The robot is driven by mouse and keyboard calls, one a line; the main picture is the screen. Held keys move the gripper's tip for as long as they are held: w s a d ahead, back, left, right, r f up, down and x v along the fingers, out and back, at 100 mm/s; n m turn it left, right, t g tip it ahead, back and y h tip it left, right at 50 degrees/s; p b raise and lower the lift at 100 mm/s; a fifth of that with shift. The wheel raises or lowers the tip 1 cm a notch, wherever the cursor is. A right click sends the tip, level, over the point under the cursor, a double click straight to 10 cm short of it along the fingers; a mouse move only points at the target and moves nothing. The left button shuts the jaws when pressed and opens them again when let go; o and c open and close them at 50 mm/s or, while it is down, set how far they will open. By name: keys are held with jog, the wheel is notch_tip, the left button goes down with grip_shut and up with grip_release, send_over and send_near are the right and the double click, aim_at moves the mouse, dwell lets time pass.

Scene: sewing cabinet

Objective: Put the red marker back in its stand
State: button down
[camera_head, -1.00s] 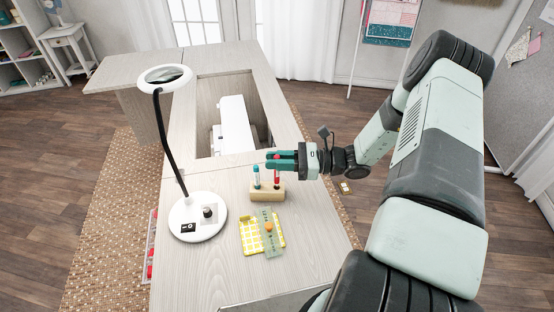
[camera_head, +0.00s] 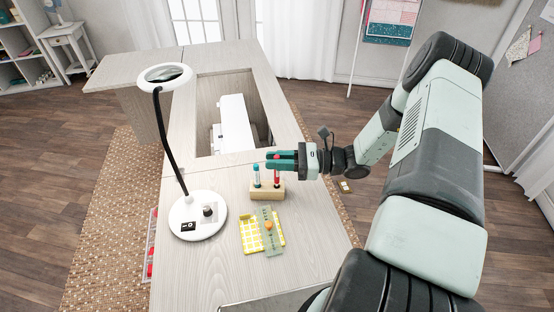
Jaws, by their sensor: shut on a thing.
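The red marker (camera_head: 277,180) stands upright at the right side of the wooden stand (camera_head: 266,191). My gripper (camera_head: 280,161) is shut on the marker near its top, with the teal fingers reaching in from the right. The marker's lower end meets the stand; at this size I cannot tell how deep it sits in its hole. A teal marker (camera_head: 256,175) stands upright in the left side of the same stand, just left of my fingers and apart from them.
A yellow gridded piece (camera_head: 250,237) and a green ruler (camera_head: 270,243) with an orange item (camera_head: 268,226) lie in front of the stand. A magnifier lamp (camera_head: 199,222) stands at left. A white sewing machine (camera_head: 235,128) sits in the cabinet opening behind.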

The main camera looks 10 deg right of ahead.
jog(key=shift+f, duration=1.65)
dwell(2.8)
jog(key=c, duration=0.9)
grip_release()
jog(key=shift+c, duration=0.2)
jog(key=shift+d, duration=0.1)
jog(key=v, duration=1)
jog(key=shift+d, duration=0.3)
